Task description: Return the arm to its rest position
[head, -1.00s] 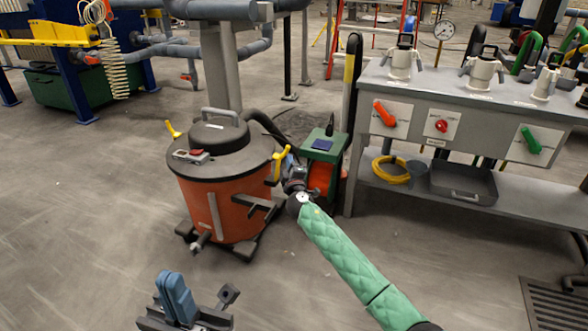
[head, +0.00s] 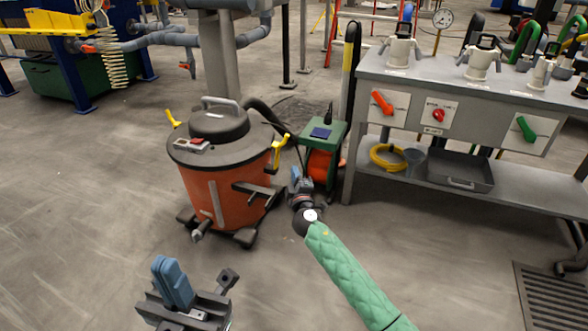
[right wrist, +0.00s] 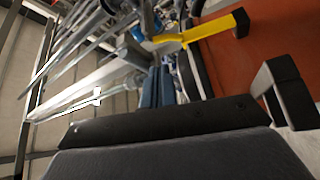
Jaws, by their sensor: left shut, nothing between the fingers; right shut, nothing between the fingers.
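My right arm (head: 350,275), in a green quilted sleeve, reaches up from the bottom of the head view. Its gripper (head: 296,178) is shut and empty, just right of the orange drum vacuum (head: 228,195) and in front of the green-and-orange reel box (head: 322,150). In the right wrist view its blue fingers (right wrist: 158,88) are together with nothing between them. My left gripper (head: 170,278) is at the lower left of the head view, shut and empty, with its blue fingers pointing up over bare floor.
The vacuum's yellow latch (head: 279,151) is close to my right gripper and also shows in the right wrist view (right wrist: 210,28). A grey bench (head: 470,88) with valve handles and a lower shelf stands at right. A floor grate (head: 552,295) lies lower right. The front floor is clear.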

